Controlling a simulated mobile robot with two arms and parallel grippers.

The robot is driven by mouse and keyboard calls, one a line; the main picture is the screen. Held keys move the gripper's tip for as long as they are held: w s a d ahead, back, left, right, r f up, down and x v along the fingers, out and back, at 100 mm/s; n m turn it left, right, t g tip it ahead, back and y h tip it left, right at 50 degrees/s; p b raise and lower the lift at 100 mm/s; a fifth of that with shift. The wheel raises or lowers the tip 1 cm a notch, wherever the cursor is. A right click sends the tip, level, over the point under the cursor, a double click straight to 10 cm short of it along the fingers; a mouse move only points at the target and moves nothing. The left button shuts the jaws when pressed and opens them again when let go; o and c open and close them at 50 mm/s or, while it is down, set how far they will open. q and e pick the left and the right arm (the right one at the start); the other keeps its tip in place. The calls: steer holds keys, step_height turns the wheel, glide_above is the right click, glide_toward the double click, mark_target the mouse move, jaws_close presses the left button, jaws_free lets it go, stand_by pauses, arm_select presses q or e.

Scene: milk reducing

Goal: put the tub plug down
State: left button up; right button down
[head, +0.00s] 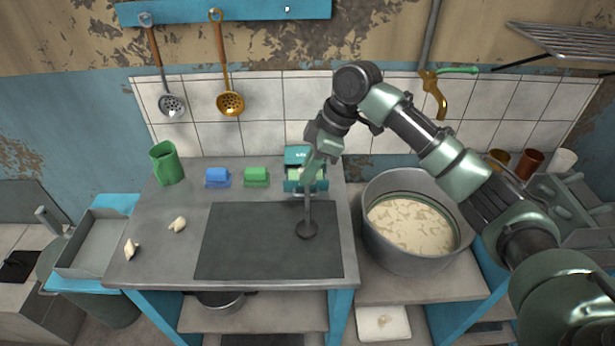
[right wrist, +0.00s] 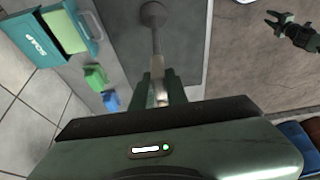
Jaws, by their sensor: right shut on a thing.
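The tub plug (head: 307,230) is a dark round disc on a long upright metal rod. My right gripper (head: 311,178) is shut on the upper part of the rod. The disc is over the right part of the dark mat (head: 250,250); I cannot tell whether it touches. In the right wrist view the plug's disc (right wrist: 152,13) is at the top, with its rod running down between the fingers (right wrist: 161,92). A small dark gripper (right wrist: 290,28), apparently my left one, shows at the upper right there, too small to read; the head view does not show it.
A teal soap box (head: 298,157) stands behind the plug, close to my gripper. A large pot (head: 398,258) with pale liquid is right. The mat's left and middle are clear.

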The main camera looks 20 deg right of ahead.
steer(key=shift+f, duration=1.35)
steer(key=c, duration=1.4)
jaws_free()
steer(key=b+v, duration=0.1)
steer(key=v, duration=1.1)
